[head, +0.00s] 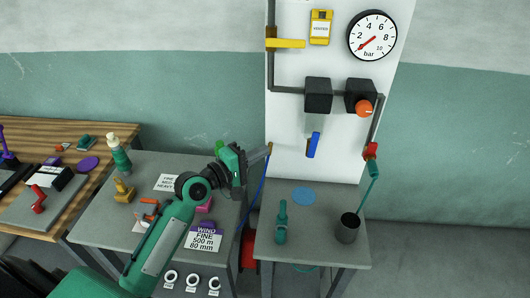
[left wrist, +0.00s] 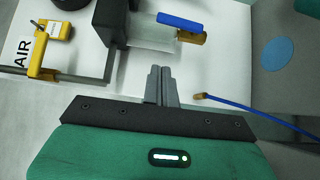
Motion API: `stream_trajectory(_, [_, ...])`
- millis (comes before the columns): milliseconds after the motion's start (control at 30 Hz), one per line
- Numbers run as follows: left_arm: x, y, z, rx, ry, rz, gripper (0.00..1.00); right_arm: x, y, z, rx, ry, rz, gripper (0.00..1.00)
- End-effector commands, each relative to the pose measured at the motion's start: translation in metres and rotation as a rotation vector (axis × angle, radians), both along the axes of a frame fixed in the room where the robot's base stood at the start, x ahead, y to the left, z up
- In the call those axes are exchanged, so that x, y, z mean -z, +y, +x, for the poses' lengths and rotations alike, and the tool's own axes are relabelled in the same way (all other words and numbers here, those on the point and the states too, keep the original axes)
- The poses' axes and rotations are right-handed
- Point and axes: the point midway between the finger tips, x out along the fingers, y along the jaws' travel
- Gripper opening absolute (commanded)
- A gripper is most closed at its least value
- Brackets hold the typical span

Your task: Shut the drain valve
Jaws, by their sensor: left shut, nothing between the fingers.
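The drain valve is a small brass fitting (left wrist: 191,37) under the clear filter bowl (head: 314,124). Its blue lever (head: 313,145) hangs down, roughly in line with the bowl; it also shows at the top of the left wrist view (left wrist: 180,20). My left gripper (head: 256,156) is left of the lever and lower, apart from it. In the left wrist view its fingers (left wrist: 161,86) are together and empty, with the bowl and lever beyond them. My right gripper is not in view.
A blue hose with a brass tip (left wrist: 201,96) passes close by my left gripper. A yellow-handled valve (head: 286,43), gauge (head: 372,36) and orange knob (head: 363,108) are on the white panel.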

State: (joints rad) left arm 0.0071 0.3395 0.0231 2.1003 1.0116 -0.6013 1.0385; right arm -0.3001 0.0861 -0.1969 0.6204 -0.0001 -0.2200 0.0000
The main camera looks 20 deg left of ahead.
Motion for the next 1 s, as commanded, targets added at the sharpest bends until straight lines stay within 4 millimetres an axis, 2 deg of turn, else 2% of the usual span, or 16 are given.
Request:
stream_trajectory(200, [0.000, 0.000, 0.000, 0.000, 0.000, 0.000, 0.00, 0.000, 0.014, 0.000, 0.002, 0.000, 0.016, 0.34])
stream_trajectory(267, [0.002, -0.001, -0.001, 0.001, 0.002, 0.006, 0.00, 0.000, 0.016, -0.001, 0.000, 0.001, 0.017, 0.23])
stream_trajectory(367, [0.017, -0.008, -0.009, 0.012, 0.020, 0.074, 0.00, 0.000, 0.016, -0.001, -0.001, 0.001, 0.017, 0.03])
stream_trajectory(400, [0.028, -0.013, -0.016, 0.022, 0.031, 0.130, 0.00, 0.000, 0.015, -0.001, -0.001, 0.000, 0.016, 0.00])
stream_trajectory(467, [0.050, -0.021, -0.032, 0.043, 0.055, 0.249, 0.00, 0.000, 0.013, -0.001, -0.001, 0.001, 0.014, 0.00])
stream_trajectory(633, [0.127, -0.039, -0.091, 0.147, 0.150, 0.662, 0.00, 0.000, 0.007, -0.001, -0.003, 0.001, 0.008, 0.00])
stream_trajectory(867, [0.225, -0.035, -0.163, 0.329, 0.300, 1.097, 0.00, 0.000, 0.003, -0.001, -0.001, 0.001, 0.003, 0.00])
stream_trajectory(1000, [0.309, -0.026, -0.204, 0.474, 0.411, 1.302, 0.00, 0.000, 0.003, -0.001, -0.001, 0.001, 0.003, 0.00])
